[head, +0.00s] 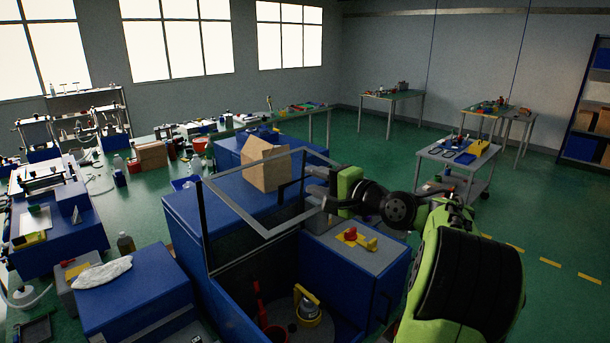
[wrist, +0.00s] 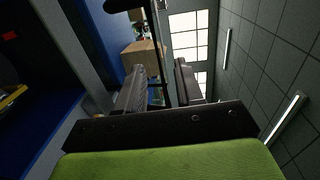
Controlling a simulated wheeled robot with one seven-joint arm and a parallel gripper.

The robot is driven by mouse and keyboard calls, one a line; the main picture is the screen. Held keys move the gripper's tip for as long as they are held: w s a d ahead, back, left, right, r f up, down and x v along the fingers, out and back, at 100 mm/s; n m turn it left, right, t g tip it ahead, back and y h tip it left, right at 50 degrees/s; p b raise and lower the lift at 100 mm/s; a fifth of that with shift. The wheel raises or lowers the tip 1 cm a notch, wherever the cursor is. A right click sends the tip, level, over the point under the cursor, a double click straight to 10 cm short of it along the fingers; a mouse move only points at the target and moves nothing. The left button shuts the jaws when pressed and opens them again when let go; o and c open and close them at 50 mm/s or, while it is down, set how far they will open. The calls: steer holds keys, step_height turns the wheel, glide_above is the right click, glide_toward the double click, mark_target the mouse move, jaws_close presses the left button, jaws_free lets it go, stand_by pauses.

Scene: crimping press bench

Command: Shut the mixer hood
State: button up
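The mixer hood (head: 204,222) is a grey-framed, see-through cover standing raised and tilted over the open blue mixer cabinet (head: 182,215). A dark handle (head: 283,190) shows near the hood's right edge. My gripper (head: 311,182) is by that right edge, close to the handle. In the wrist view, the two dark fingers of my gripper (wrist: 160,85) stand apart, with a thin dark bar of the hood (wrist: 157,45) visible in the gap. I cannot tell whether the fingers touch it. Inside the mixer are a red tool (head: 258,302) and a yellow-handled container (head: 307,302).
A cardboard box (head: 265,165) stands on a blue surface behind the hood. A red and yellow switch (head: 352,236) sits on the grey top right of the mixer opening. A white bag (head: 102,272) lies on a blue cabinet at left.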

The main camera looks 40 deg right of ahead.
mark_target(308, 178)
steer(key=w, duration=0.4)
steer(key=shift+f, duration=0.2)
steer(key=shift+s, duration=0.1)
jaws_close()
